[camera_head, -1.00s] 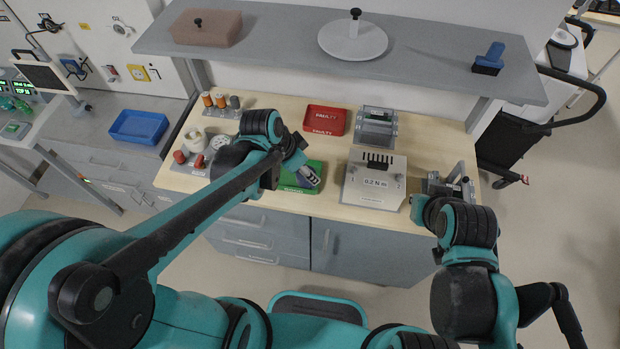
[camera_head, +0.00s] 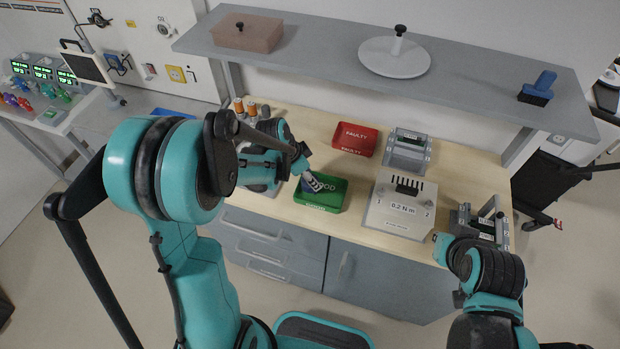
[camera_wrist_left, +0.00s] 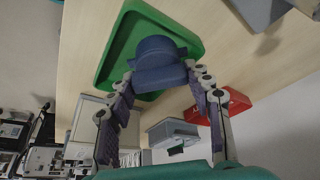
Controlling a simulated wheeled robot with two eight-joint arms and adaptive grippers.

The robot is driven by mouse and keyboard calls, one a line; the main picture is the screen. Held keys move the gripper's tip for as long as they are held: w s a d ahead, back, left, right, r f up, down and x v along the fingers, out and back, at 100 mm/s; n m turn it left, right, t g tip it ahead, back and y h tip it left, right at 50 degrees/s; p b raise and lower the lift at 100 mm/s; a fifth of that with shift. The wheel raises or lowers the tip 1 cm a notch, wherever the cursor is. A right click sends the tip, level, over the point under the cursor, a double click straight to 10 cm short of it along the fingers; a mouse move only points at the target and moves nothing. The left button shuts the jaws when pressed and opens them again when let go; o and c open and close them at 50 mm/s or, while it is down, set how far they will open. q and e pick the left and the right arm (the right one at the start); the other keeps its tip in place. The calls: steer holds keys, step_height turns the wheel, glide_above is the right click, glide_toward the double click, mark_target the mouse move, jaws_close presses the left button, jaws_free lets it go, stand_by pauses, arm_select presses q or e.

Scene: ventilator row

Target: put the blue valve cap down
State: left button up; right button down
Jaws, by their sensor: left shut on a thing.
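The blue valve cap (camera_wrist_left: 158,62) is held between the fingertips of my left gripper (camera_wrist_left: 160,80) in the left wrist view. It is over the inside of the green tray (camera_wrist_left: 196,48); I cannot tell whether it touches the tray floor. In the head view my left gripper (camera_head: 313,184) reaches into the green tray (camera_head: 322,208) from the left, and the gripper mostly hides the cap. My right arm is at the lower right, near the bench's right end; its fingertips do not show clearly.
A red tray marked FAULTY (camera_head: 355,140) stands behind the green tray. A grey box marked 0.2 N m (camera_head: 400,208) stands to its right, with a grey fixture (camera_head: 408,152) behind. A shelf (camera_head: 320,68) overhangs the bench's back. Some bare wood shows between the trays and the box.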

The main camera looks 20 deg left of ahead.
arm_select(q)
steer(key=shift+f, duration=0.15)
steer(key=shift+f+b, duration=0.6)
steer(key=shift+f, duration=0.05)
steer(key=o, duration=1)
steer(key=shift+r, duration=0.1)
